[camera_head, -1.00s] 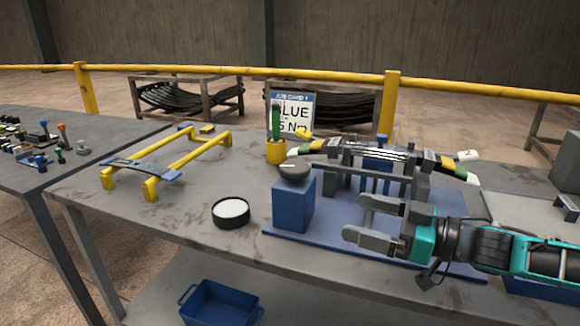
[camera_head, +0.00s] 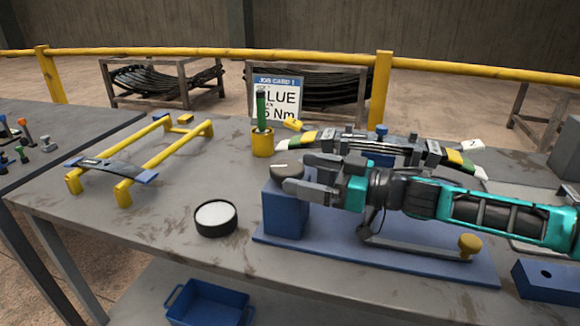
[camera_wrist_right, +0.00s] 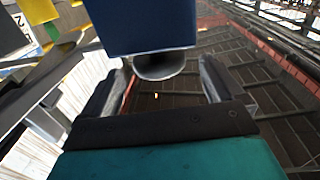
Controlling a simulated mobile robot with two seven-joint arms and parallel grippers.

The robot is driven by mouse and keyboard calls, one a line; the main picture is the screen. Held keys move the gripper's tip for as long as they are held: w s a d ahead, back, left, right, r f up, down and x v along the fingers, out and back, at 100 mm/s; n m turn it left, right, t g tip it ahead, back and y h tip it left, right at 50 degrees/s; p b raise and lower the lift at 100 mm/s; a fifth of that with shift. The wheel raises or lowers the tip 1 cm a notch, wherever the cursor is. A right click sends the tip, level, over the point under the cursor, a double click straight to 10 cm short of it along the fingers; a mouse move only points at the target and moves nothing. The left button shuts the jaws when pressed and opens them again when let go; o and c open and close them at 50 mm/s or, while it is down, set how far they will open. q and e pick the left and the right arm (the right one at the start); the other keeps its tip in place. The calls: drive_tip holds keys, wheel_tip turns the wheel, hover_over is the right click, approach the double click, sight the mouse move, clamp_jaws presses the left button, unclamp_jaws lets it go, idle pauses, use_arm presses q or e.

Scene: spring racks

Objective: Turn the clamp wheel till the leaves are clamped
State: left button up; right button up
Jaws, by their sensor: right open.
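A dark round wheel (camera_head: 287,171) with a pale mark sits on top of a blue block (camera_head: 285,212). My right gripper (camera_head: 297,172) is open, with its fingers pointing left at the wheel. In the right wrist view, the grey wheel (camera_wrist_right: 160,66) shows between the two finger tips, beside the blue block (camera_wrist_right: 140,25). I cannot tell whether the fingers touch it. The stack of dark leaves (camera_head: 375,146), with yellow, green and white ends, lies across the fixture behind my right arm, which hides part of it. My left gripper is out of view.
A grey crank bar with a yellow knob (camera_head: 469,244) lies over the blue base plate (camera_head: 400,264). A round dark tin (camera_head: 215,218) and a yellow frame (camera_head: 165,150) stand left. A yellow cup with a green handle (camera_head: 262,140) stands behind. The job card (camera_head: 277,95) is partly covered.

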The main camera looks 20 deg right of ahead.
sight(290, 167)
drive_tip(key=shift+x, duration=1.9)
drive_tip(key=shift+c, duration=0.3)
drive_tip(key=shift+f, duration=0.1)
drive_tip(key=c, duration=0.9)
